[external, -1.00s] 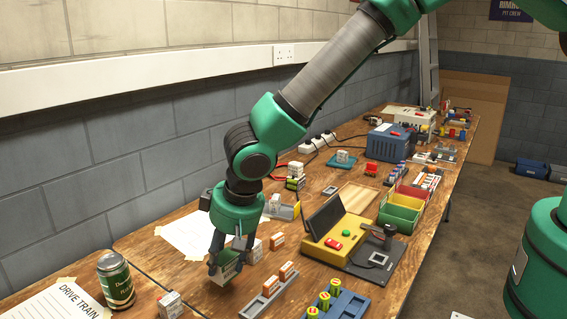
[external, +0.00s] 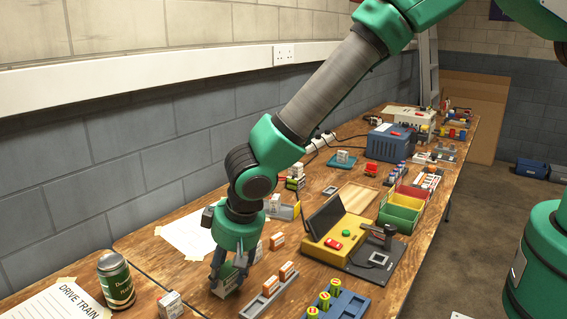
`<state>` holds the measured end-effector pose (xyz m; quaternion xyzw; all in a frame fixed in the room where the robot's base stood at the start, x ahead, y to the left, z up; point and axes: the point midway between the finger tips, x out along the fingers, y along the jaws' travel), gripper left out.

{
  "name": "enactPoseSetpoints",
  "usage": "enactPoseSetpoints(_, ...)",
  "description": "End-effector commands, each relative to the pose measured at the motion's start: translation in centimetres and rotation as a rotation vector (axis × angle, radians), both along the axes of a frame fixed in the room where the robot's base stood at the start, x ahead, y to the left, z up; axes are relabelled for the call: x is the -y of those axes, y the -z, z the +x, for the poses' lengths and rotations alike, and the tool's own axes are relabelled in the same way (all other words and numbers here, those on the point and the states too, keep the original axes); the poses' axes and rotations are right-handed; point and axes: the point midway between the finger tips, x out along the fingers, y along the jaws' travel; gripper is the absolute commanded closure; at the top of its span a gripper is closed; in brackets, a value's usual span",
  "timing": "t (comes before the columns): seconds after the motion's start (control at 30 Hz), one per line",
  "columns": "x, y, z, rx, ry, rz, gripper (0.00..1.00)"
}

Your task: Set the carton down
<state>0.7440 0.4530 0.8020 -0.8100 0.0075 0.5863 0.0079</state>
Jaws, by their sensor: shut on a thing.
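My gripper (external: 228,286) points down near the front of the wooden bench (external: 205,302). It is shut on a small white and green carton (external: 226,281), which is mostly hidden between the fingers. The carton is very low over the bare wood, just left of the grey rack. I cannot tell whether its underside touches the bench.
A grey rack (external: 256,306) with orange and white cartons is just right of my gripper. Another orange and white carton (external: 277,241) stands behind. A green can (external: 116,280) and a white carton (external: 170,305) stand to the left. A blue tray (external: 345,306) is at front right.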

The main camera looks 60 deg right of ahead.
Motion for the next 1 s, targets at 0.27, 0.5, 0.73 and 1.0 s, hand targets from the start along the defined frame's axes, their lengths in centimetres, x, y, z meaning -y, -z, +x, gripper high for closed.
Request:
enactPoseSetpoints(0.27,0.0,0.1,0.0,0.000,0.000,0.000,0.37)
enactPoseSetpoints(0.5,0.0,0.1,0.0,0.000,0.000,0.000,0.37)
enactPoseSetpoints(0.73,0.0,-0.3,0.0,0.001,0.000,0.001,0.37)
enactPoseSetpoints(1.0,-0.1,-3.0,-0.9,0.001,0.000,0.002,0.37)
